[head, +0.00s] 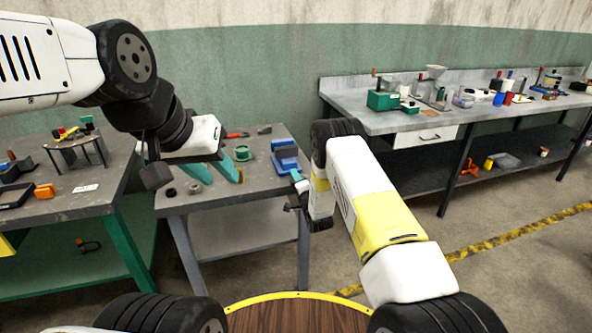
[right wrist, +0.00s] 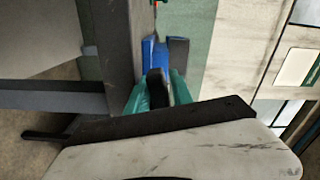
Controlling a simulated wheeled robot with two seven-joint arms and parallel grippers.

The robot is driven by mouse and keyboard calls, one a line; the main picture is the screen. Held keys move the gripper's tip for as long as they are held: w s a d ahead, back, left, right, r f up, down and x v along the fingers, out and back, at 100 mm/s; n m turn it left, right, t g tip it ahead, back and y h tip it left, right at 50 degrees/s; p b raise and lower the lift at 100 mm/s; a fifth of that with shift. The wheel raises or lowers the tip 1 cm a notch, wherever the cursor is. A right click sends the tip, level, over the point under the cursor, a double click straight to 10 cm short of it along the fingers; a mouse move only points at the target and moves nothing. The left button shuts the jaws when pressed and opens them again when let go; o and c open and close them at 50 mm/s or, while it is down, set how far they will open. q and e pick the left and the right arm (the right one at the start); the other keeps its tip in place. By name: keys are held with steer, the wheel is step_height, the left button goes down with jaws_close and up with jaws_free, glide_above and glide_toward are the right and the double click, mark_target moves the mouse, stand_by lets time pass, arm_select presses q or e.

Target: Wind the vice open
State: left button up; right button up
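The blue vice (head: 287,160) sits at the right edge of the small grey table. It also shows in the right wrist view (right wrist: 153,52), just past my fingertips. My right gripper (head: 297,175) is at the vice's near side, at the table edge. In the right wrist view my right gripper's teal fingers (right wrist: 158,88) stand on both sides of a dark upright piece (right wrist: 155,88); whether they press on it I cannot tell. The vice's handle is not clearly visible. My left gripper (head: 222,176) is open and empty above the table, its teal fingers apart.
The small grey table (head: 255,185) also holds a green round part (head: 242,153), dark rings and a red-handled tool (head: 236,134). A bench with several tools (head: 72,140) stands at left. A long workbench (head: 385,127) runs along the wall at right. The floor between is clear.

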steer(key=shift+w+a, duration=0.1)
steer(key=shift+w, duration=0.3)
jaws_close()
